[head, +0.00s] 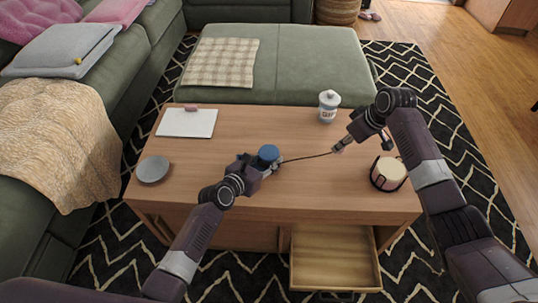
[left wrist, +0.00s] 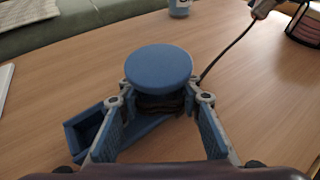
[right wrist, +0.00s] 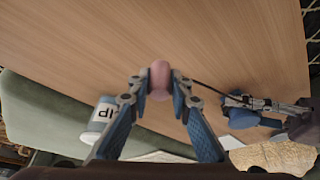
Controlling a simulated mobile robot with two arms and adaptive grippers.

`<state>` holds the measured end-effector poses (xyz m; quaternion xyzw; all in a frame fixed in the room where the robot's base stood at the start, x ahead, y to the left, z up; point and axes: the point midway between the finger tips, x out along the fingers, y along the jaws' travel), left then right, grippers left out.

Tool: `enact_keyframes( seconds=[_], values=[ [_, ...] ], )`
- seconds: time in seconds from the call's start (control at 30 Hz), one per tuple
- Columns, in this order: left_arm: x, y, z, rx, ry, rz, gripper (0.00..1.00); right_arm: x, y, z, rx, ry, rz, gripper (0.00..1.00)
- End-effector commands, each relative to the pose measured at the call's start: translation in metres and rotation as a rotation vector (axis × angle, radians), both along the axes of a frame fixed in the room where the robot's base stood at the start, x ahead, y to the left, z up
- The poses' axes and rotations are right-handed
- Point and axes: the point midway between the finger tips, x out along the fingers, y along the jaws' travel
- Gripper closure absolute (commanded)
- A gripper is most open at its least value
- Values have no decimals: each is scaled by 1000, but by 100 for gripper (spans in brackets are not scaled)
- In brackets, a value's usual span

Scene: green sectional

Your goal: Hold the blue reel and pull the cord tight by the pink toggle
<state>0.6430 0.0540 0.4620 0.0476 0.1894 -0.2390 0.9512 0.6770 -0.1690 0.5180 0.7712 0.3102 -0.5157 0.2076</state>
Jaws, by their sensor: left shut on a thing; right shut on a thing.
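The blue reel (head: 268,153) is on the table between the fingers of my left gripper (head: 260,164). In the left wrist view, the fingers of my left gripper (left wrist: 160,103) close on both sides of the reel (left wrist: 158,66), under its round top. A dark cord (head: 307,157) runs right from the reel to my right gripper (head: 340,147). It looks nearly straight in the head view; the left wrist view shows a slight bend in the cord (left wrist: 228,50). In the right wrist view, my right gripper (right wrist: 160,92) is shut on the pink toggle (right wrist: 160,78).
On the wooden table (head: 230,125) are a white pad (head: 187,123) with a small pink block, a grey dish (head: 153,169), a labelled jar (head: 329,106) and a round cream-topped container (head: 388,173). An open drawer (head: 335,258) juts out in front. The table's front middle is clear.

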Motion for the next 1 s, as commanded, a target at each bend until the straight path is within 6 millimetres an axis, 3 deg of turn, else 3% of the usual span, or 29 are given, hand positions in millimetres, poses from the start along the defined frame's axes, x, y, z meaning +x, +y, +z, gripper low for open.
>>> enact_keyframes(
  seconds=[1.0],
  values=[
    [0,1,-1,1,1,1,93,2,-13,0,-1,-1,0,100]
  ],
)
